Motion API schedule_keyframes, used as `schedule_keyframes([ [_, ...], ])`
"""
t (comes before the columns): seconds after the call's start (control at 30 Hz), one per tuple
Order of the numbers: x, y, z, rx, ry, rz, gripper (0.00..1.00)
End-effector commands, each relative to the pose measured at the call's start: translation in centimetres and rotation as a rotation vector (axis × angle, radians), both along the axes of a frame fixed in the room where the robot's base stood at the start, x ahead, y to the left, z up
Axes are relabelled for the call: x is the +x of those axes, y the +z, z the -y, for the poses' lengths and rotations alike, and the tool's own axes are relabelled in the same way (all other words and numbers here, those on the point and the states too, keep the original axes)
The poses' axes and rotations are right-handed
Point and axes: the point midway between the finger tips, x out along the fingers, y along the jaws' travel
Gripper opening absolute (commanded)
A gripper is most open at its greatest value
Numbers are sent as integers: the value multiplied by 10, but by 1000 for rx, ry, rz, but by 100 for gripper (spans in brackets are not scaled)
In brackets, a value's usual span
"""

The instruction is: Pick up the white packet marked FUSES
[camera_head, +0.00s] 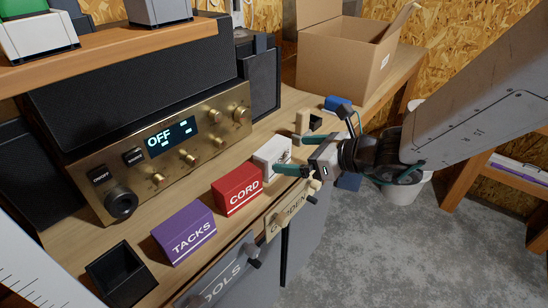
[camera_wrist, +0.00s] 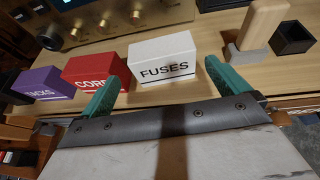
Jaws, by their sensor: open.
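The white packet marked FUSES (camera_wrist: 163,58) stands on the bench, label facing my gripper. In the head view the white packet (camera_head: 272,155) is partly hidden behind my gripper's fingers. My gripper (camera_head: 291,155) is open, with its two green fingers spread at the front of the packet. In the wrist view my gripper (camera_wrist: 160,88) has one fingertip by each side of the packet's front, and nothing is held between them.
The red CORD packet (camera_head: 237,189) is close left of the white one, then the purple TACKS packet (camera_head: 184,233) and a black open box (camera_head: 122,274). A wooden block on a grey base (camera_wrist: 258,30) and another black box (camera_wrist: 292,36) stand right. A brass radio (camera_head: 160,150) is behind.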

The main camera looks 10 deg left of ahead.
Motion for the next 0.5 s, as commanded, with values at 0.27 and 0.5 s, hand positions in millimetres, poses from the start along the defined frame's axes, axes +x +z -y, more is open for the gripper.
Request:
schedule_keyframes([
  [0.27, 16, -16, -35, -1, 3, 2, 100],
  [0.5, 26, -25, -53, -2, 6, 2, 100],
])
